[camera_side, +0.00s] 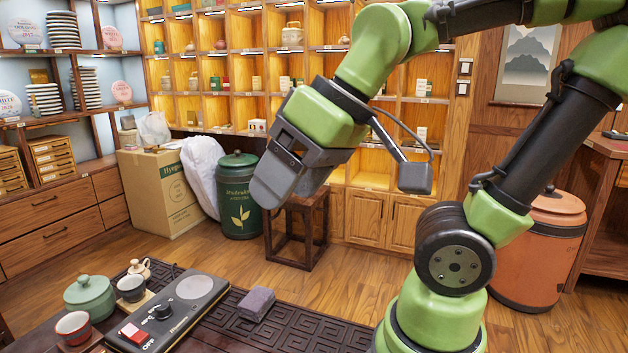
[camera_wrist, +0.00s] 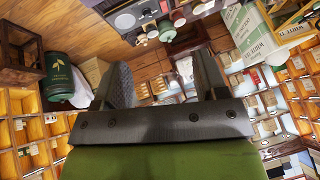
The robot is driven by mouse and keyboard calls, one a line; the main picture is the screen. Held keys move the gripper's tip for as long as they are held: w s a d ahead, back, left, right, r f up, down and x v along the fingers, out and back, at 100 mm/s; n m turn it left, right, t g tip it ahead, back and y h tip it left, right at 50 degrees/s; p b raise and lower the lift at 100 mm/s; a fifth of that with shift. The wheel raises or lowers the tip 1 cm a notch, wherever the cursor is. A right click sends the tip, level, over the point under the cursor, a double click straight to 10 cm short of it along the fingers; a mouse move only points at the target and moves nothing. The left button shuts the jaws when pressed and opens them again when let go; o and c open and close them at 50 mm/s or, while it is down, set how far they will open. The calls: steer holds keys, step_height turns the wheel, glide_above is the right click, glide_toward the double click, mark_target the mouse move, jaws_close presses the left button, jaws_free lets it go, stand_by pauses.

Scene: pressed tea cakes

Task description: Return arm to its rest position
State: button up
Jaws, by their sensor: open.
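My gripper (camera_side: 270,190) is raised in the air above and behind the low dark table (camera_side: 318,328), angled down to the left in the side view. In the wrist view its two fingers (camera_wrist: 165,80) stand wide apart with nothing held between them. My gripper touches nothing. In the side view one finger mostly hides the other.
On the table are a grey device with a red switch (camera_side: 132,331), a green lidded pot (camera_side: 90,297), small cups (camera_side: 74,326) and a grey folded cloth (camera_side: 257,303). A wooden stool (camera_side: 302,228) and green bin (camera_side: 238,195) stand behind. The air around my gripper is clear.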

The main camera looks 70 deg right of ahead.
steer(key=shift+s+d+m+t, duration=0.15)
steer(key=shift+s+m+t, duration=0.1)
steer(key=shift+s+m, duration=0.4)
steer(key=shift+s+d+m+t, duration=0.15)
steer(key=shift+s+m+t, duration=0.1)
steer(key=shift+s+m, duration=0.4)
steer(key=shift+w, duration=0.1)
